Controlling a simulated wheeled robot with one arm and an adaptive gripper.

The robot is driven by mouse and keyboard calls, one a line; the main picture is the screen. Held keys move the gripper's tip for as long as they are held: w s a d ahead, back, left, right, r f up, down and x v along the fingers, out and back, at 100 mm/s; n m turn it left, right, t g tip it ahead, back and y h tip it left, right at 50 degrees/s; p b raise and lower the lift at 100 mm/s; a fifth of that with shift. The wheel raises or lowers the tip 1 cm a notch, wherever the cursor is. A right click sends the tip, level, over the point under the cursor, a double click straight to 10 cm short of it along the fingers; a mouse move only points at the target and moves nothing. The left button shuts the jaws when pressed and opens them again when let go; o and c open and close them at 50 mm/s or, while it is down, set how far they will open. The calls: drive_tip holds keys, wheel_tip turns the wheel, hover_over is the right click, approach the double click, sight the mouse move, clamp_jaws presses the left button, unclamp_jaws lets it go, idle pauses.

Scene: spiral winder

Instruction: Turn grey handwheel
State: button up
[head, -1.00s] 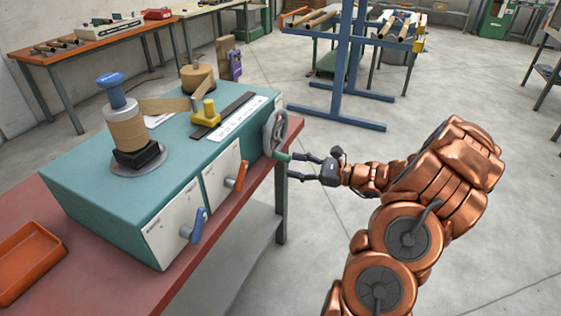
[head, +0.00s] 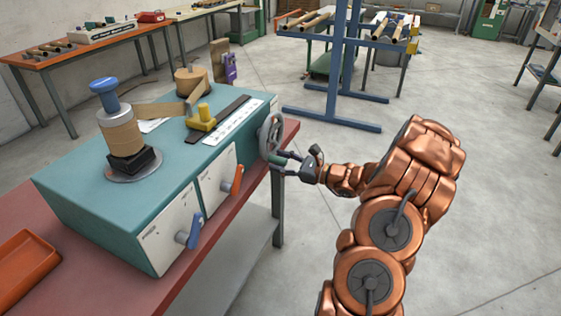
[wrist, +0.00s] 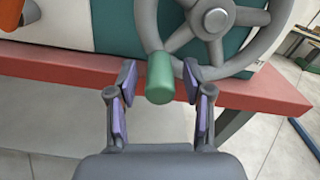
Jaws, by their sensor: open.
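The grey handwheel (head: 268,133) is on the right end of the teal winder (head: 75,170). In the wrist view the wheel (wrist: 237,17) shows its hub, spokes and part of its rim at the top. A green handle (wrist: 160,78) sticks out from the lower left of the rim toward the camera. My gripper (wrist: 160,76) is open, with one finger on each side of the handle and a gap visible on both sides. In the head view my gripper (head: 280,163) is at the wheel's lower right, and the handle is hard to make out there.
The red table edge (wrist: 262,92) runs just below and behind the handle. An orange lever (head: 237,180) and a blue lever (head: 190,233) stick out from the winder's front. A blue rack (head: 338,70) stands behind. The floor right of my arm is clear.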

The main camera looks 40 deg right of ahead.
drive_tip(key=shift+c, duration=0.3)
clamp_jaws()
idle(0.4)
